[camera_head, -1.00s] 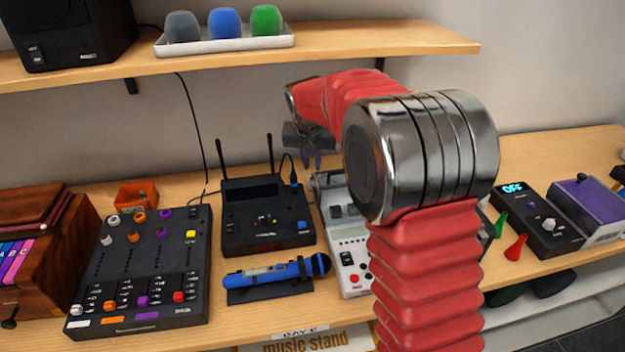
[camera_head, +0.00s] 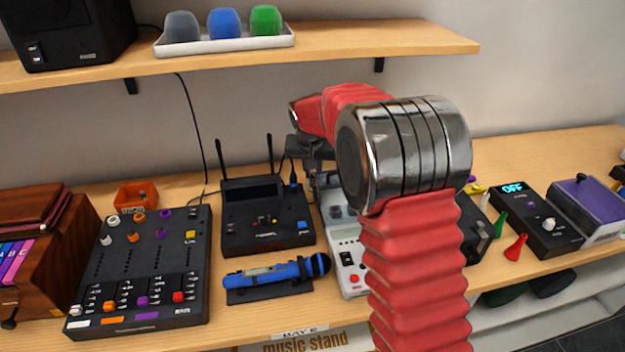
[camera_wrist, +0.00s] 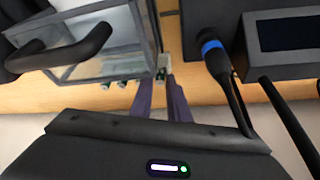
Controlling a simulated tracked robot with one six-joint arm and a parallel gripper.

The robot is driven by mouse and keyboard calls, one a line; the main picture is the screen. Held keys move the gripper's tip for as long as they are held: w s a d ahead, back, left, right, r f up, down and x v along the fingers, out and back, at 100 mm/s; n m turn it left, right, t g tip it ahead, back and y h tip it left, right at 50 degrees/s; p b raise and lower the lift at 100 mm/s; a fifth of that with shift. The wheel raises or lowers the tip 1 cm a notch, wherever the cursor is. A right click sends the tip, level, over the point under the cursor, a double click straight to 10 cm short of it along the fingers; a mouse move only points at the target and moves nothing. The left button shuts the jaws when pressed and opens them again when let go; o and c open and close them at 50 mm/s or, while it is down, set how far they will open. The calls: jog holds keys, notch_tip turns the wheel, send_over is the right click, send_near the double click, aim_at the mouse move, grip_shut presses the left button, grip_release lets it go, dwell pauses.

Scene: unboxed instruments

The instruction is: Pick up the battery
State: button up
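I cannot make out the battery with certainty in either view. In the wrist view, a small pale greenish piece (camera_wrist: 162,66) lies on the wood just beyond my fingertips, and several small pale-ended pieces (camera_wrist: 121,84) sit in a row beside the clear-sided box; either could be batteries, but they are too small to tell. My gripper (camera_wrist: 158,82) has two purple-grey fingers standing apart, with a gap between them and nothing seen held. In the head view my gripper (camera_head: 315,178) points down behind the white device, between it and the black receiver.
The white device (camera_head: 349,255) is partly hidden by my arm. A blue microphone (camera_head: 272,272) lies in front. The shelf (camera_head: 340,47) hangs above.

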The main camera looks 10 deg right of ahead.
grip_shut()
jog(key=shift+r, duration=0.1)
jog(key=shift+r, duration=1.35)
jog(key=shift+s+a+f+t+h, duration=0.15)
jog(key=shift+s+t+h, duration=0.45)
jog(key=shift+t, duration=0.7)
jog(key=shift+s+a+t, duration=0.1)
jog(key=shift+s+t, duration=0.15)
jog(key=shift+t, duration=0.05)
